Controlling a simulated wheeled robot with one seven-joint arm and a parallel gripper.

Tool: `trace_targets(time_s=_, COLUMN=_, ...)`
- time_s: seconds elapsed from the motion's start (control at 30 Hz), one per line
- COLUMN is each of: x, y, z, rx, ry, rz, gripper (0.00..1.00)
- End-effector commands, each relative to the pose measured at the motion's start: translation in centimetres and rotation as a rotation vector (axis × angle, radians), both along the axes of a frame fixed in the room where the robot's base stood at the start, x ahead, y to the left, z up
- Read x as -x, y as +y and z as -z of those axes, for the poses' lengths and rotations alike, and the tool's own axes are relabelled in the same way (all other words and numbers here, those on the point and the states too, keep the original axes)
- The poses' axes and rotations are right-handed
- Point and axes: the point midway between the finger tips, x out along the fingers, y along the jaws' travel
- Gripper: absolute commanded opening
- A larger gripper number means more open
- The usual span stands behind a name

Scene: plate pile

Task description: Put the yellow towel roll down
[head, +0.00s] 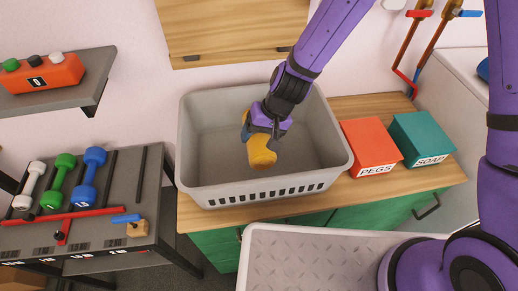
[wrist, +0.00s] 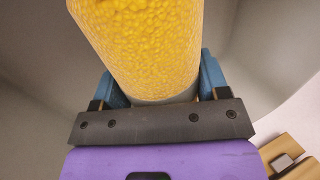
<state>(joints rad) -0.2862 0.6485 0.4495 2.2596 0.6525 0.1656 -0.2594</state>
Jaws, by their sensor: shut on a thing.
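The yellow towel roll (head: 262,152) is held in my gripper (head: 262,130) inside the large grey basket (head: 196,180) in the head view. In the wrist view the roll (wrist: 145,45) stands out from between the blue fingers of my gripper (wrist: 160,85), with a finger on each side of it. The roll looks tilted in the head view. I cannot tell whether its lower end touches the basket floor. The basket's inside walls fill much of the wrist view's background (wrist: 265,60).
A red PEGS box (head: 370,145) and a teal SOAP box (head: 421,138) stand on the wooden counter right of the basket. A rack with dumbbells (head: 88,175) is at the left. A wooden cabinet (head: 232,28) hangs above. The basket shows no other contents.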

Motion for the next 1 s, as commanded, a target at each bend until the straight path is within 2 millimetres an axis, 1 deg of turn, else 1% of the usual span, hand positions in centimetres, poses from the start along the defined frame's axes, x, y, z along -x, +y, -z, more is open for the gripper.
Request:
trace_targets(time_s=0.07, x=0.0, y=0.0, z=0.9, rx=0.0, ry=0.002, rz=0.001, gripper=0.4)
trace_targets(time_s=0.27, x=0.0, y=0.0, z=1.9, rx=0.0, ry=0.0, rz=0.0, gripper=0.4)
trace_targets(time_s=0.5, x=0.0, y=0.0, z=4.7, rx=-0.001, ry=0.002, rz=0.001, gripper=0.4)
trace_targets(time_s=0.6, x=0.0, y=0.0, z=5.4, rx=-0.001, ry=0.002, rz=0.001, gripper=0.4)
trace_targets(time_s=1.0, x=0.0, y=0.0, z=5.8, rx=0.0, ry=-0.001, rz=0.0, gripper=0.4)
